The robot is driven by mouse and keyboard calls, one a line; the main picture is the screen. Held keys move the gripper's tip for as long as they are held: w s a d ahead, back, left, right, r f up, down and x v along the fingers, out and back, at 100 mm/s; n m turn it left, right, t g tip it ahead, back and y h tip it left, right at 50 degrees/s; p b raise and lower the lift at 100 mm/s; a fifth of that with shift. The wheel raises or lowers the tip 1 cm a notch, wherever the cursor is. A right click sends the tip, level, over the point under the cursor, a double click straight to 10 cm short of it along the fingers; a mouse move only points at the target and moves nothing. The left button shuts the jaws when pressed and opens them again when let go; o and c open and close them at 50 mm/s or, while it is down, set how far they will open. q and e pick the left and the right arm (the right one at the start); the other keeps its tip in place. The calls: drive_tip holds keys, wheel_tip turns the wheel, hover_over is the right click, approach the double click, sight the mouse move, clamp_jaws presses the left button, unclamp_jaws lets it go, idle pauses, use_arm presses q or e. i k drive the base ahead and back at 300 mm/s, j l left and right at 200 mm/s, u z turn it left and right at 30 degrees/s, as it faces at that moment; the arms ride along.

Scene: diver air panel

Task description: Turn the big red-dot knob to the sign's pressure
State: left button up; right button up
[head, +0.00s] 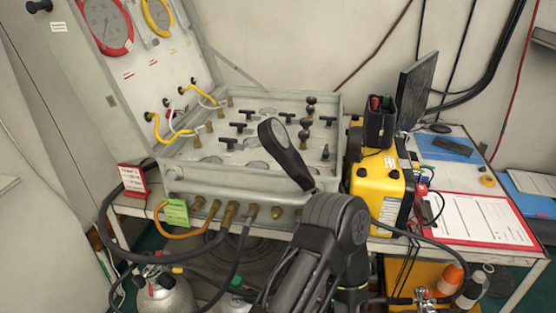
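An open grey case holds a control panel (233,150) with black T-handles and several dark round knobs (303,122) at its right side. I cannot make out a red dot on any knob. A small red-framed sign (133,180) stands at the case's left front corner; its print is too small to read. One dark arm of mine, seemingly the right, rises from the bottom centre. Its end, seemingly the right gripper (272,130), is over the panel's front right part and hides some of it. Its fingers cannot be told apart. My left gripper is not in view.
The raised lid (140,75) carries gauges and yellow hoses. A yellow box (380,180) with a black holder stands right of the case. A monitor (416,85) and red-edged paper sheet (475,218) are further right. Brass fittings and hoses line the case's front.

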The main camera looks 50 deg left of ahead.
sight(305, 123)
drive_tip(key=k+j+u, duration=0.1)
drive_tip(key=u, duration=1.65)
